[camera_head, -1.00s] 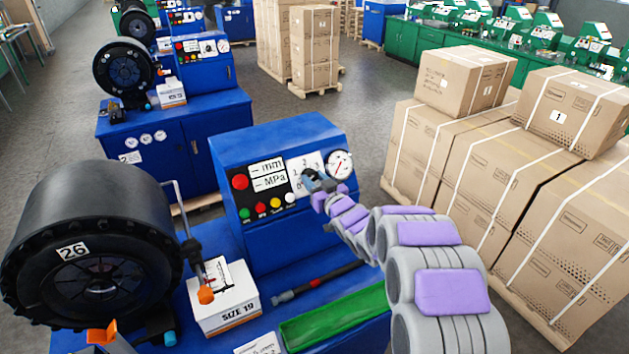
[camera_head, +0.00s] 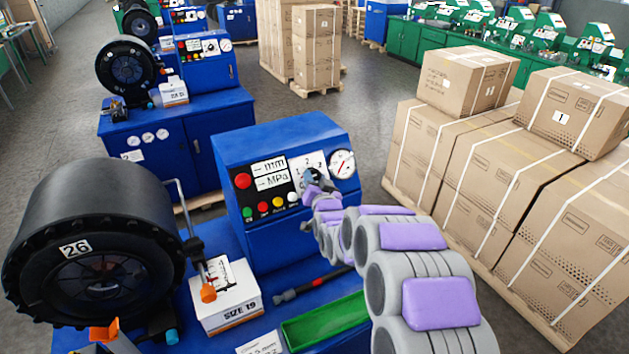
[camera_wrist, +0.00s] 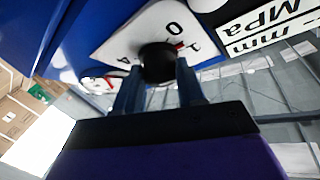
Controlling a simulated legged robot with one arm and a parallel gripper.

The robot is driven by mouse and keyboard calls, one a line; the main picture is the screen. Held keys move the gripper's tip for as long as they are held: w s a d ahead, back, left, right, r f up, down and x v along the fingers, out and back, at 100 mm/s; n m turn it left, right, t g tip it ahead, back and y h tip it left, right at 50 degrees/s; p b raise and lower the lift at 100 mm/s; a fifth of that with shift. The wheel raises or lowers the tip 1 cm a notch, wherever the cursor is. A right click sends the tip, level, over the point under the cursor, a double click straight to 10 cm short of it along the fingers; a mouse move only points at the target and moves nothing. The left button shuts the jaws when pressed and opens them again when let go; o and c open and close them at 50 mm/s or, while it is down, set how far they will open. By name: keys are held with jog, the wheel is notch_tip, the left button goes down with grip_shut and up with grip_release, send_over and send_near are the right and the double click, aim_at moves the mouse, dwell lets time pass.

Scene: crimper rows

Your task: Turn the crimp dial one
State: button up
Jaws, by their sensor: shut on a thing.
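The crimp dial is a black round knob (camera_wrist: 158,62) on a white numbered plate (camera_wrist: 118,38). In the wrist view the two fingers of my gripper (camera_wrist: 158,80) close on the knob from both sides. A red mark shows at the knob's upper right, near the 0. In the head view my gripper (camera_head: 314,180) reaches the numbered plate (camera_head: 304,164) on the blue control box (camera_head: 285,138). My gripper and arm hide the knob and the lower part of the plate there.
A round gauge (camera_head: 342,164) sits right beside the plate. Several coloured buttons and a display panel (camera_head: 269,174) lie to its left. A black crimper head (camera_head: 90,240), a SIZE 19 box (camera_head: 226,308) and a green tray (camera_head: 325,322) stand around. Cartons (camera_head: 510,180) fill the right.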

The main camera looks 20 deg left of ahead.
jog(key=m+h, duration=0.1)
jog(key=m+h+p, duration=0.1)
jog(key=m, duration=0.1)
jog(key=m+p, duration=0.1)
jog(key=shift+s+a+r+m+h, duration=0.1)
jog(key=shift+a+r+m+h, duration=0.2)
jog(key=shift+r+h, duration=0.1)
jog(key=m+h+p, duration=0.1)
jog(key=m+p, duration=0.1)
jog(key=m+h+p, duration=0.1)
jog(key=m+p, duration=0.1)
jog(key=shift+r, duration=0.35)
jog(key=m+g+h+p, duration=0.1)
jog(key=m+p, duration=0.2)
jog(key=p, duration=0.3)
jog(key=shift+r+m+h, duration=0.1)
jog(key=shift+m+h, duration=0.2)
jog(key=shift+h, duration=0.1)
jog(key=shift+m+g+p, duration=0.5)
jog(key=shift+p, duration=0.75)
jog(key=shift+f+h, duration=0.2)
jog(key=shift+h, duration=0.1)
jog(key=o, duration=1)
jog(key=shift+d, duration=0.2)
jog(key=shift+o, duration=0.2)
jog(key=shift+a, duration=0.2)
